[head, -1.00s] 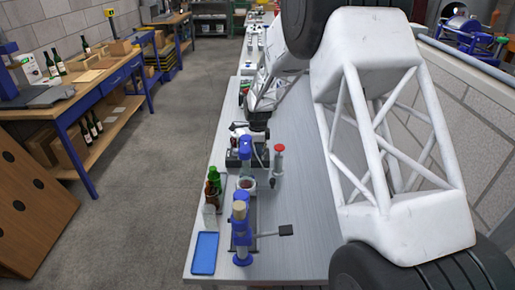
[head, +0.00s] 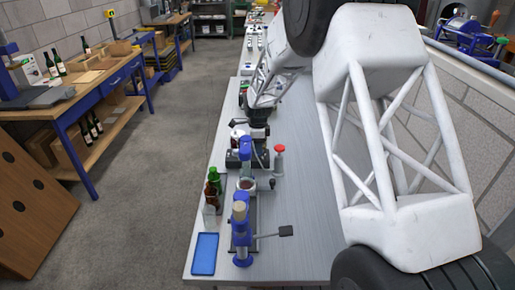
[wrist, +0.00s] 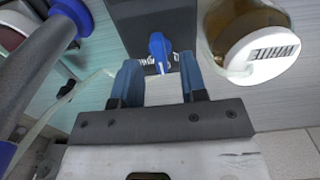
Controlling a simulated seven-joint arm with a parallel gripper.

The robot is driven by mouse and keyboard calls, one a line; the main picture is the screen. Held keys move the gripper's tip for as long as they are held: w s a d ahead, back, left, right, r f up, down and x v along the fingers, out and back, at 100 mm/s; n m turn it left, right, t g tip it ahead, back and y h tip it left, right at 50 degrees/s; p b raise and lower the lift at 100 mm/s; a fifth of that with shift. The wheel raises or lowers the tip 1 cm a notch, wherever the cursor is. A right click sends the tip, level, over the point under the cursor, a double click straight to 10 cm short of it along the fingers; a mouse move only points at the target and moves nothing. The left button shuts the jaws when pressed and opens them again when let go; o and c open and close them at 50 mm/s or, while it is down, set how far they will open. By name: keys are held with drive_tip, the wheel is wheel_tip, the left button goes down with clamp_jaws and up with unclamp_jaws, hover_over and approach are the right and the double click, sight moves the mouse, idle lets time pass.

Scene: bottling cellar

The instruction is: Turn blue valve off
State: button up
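The blue valve (wrist: 160,52) is a small blue knob on the face of a dark grey box (wrist: 150,18), with small white lettering beside it in the wrist view. My gripper (wrist: 160,78) points at it with two blue fingers apart, one on each side of the line to the knob. The knob lies just beyond the fingertips, and I see no contact. In the head view, my gripper (head: 258,134) is above the dark base (head: 236,161), and the valve cannot be made out there.
A jar of amber liquid with a white lid (wrist: 262,57) stands close to the right finger. A grey bar (wrist: 45,65) crosses at left.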

wheel_tip(320, 180, up, 6)
drive_tip(key=shift+r, duration=0.1)
idle(0.4)
drive_tip(key=shift+s+d+r, duration=0.15)
drive_tip(key=shift+r, duration=0.05)
drive_tip(key=s+d+r+n+t, duration=0.1)
drive_tip(key=s+d+r+n, duration=0.3)
drive_tip(key=s+d+r, duration=0.55)
drive_tip(key=s+d+r+n, duration=0.3)
drive_tip(key=s+r+n, duration=0.3)
drive_tip(key=s, duration=0.9)
drive_tip(key=s+d+n, duration=0.3)
drive_tip(key=s+n, duration=0.1)
drive_tip(key=s, duration=1)
drive_tip(key=s+d+n+t, duration=0.1)
drive_tip(key=s+d+n, duration=0.2)
drive_tip(key=s, duration=1.2)
drive_tip(key=shift+r+n+t, duration=0.15)
drive_tip(key=shift+n+t, duration=0.15)
drive_tip(key=shift+n, duration=0.1)
